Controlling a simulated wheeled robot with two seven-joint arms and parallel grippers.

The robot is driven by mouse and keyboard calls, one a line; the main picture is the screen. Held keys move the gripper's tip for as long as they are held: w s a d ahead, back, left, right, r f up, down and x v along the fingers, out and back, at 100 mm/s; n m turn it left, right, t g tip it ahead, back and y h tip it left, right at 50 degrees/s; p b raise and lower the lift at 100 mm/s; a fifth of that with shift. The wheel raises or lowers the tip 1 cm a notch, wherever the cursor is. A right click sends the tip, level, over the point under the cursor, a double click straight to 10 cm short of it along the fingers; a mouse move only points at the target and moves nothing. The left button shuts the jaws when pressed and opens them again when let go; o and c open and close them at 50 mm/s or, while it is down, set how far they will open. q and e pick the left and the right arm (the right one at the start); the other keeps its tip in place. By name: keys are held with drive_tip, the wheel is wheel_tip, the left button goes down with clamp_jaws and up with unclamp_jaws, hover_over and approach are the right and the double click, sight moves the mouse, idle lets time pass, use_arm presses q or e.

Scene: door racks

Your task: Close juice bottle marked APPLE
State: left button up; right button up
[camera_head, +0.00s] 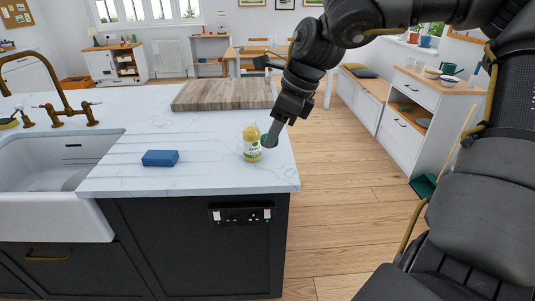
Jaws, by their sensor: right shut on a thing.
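The juice bottle (251,150) stands upright on the white marble counter near its right front corner. It is pale yellow with a white and green label; the lettering is too small to read surely. My right gripper (271,138) reaches down from the upper right, beside the bottle's right side. It is shut on a small green thing, which looks like the bottle's cap (265,140). The fingers partly hide the cap, and I cannot tell whether it touches the bottle. My left gripper is not in view.
A blue sponge (160,158) lies on the counter left of the bottle. A wooden board (222,94) lies behind. A white sink (45,180) with a brass tap (62,100) is at the left. The counter's right edge is close to the bottle.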

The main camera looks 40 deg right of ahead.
drive_tip(key=s+d+f+n+g+y, duration=0.1)
drive_tip(key=s+d+f+n, duration=0.15)
drive_tip(key=d+f, duration=0.45)
drive_tip(key=s+d+f+n, duration=0.1)
drive_tip(key=s+d+f, duration=0.3)
drive_tip(key=d, duration=0.5)
drive_tip(key=s+f+n+g, duration=0.1)
drive_tip(key=s+f+n, duration=0.25)
drive_tip(key=f, duration=1.35)
drive_tip(key=s+a+f+n+g, duration=0.15)
drive_tip(key=a+f+n, duration=0.35)
drive_tip(key=a+f, duration=0.8)
drive_tip(key=w+a+r+n+g, duration=0.1)
drive_tip(key=w+a+r+n, duration=0.1)
drive_tip(key=a, duration=0.6)
drive_tip(key=w+a+r+n+g, duration=0.2)
drive_tip(key=w+a+n, duration=0.2)
drive_tip(key=a, duration=0.4)
drive_tip(key=shift+w+a+r, duration=0.3)
drive_tip(key=shift+w+r, duration=0.1)
drive_tip(key=shift+w, duration=0.4)
